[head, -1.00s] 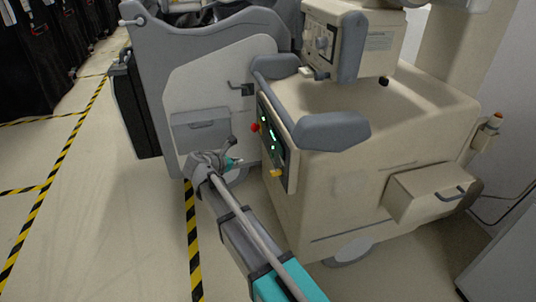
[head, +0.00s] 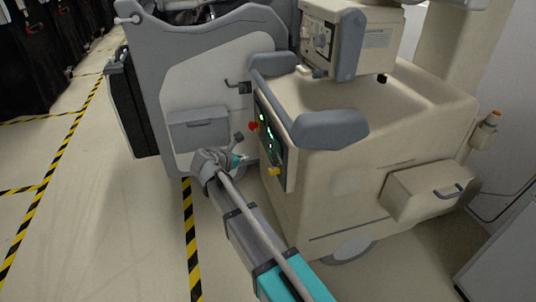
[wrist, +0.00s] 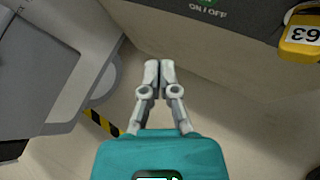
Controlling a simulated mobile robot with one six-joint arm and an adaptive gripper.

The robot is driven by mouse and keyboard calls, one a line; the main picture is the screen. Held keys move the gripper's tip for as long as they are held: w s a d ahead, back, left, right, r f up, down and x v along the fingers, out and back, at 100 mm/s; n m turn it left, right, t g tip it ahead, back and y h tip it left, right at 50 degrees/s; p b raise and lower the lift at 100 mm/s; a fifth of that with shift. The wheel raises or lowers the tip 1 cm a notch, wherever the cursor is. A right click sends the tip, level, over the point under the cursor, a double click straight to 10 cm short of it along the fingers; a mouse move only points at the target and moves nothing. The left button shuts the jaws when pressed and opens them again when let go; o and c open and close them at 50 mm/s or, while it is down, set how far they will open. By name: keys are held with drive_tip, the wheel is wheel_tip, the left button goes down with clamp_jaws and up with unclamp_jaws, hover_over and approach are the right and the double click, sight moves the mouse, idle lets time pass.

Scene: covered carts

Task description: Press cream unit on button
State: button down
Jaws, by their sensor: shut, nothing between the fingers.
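The cream unit (head: 400,140) stands at centre right in the head view. Its dark control panel (head: 270,143) faces left, with green lights, a red knob (head: 253,126) and a yellow tag (head: 274,171). In the wrist view, part of a green button (wrist: 207,2) shows at the top edge, above an "ON / OFF" label (wrist: 208,13).
Grey bumper handles (head: 330,130) stick out beside the panel. A grey cart (head: 200,80) with a black side case stands close behind and left of my gripper. Yellow-black floor tape (head: 190,240) runs below.

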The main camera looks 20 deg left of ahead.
drive_tip(key=shift+w+d, duration=0.5)
drive_tip(key=shift+d, duration=0.35)
drive_tip(key=shift+w+d, duration=0.5)
drive_tip(key=shift+d, duration=0.3)
drive_tip(key=shift+w+d, duration=0.5)
drive_tip(key=shift+d, duration=0.35)
drive_tip(key=shift+w+d, duration=0.45)
drive_tip(key=shift+d, duration=0.3)
idle(1.0)
drive_tip(key=shift+a, duration=0.1)
drive_tip(key=shift+s+a, duration=0.4)
drive_tip(key=shift+a, duration=0.2)
drive_tip(key=shift+a, duration=0.1)
drive_tip(key=shift+s+a, duration=0.45)
drive_tip(key=shift+a, duration=0.25)
drive_tip(key=shift+s+a, duration=0.45)
drive_tip(key=shift+a, duration=0.25)
drive_tip(key=shift+s+a, duration=0.45)
drive_tip(key=shift+a, duration=0.25)
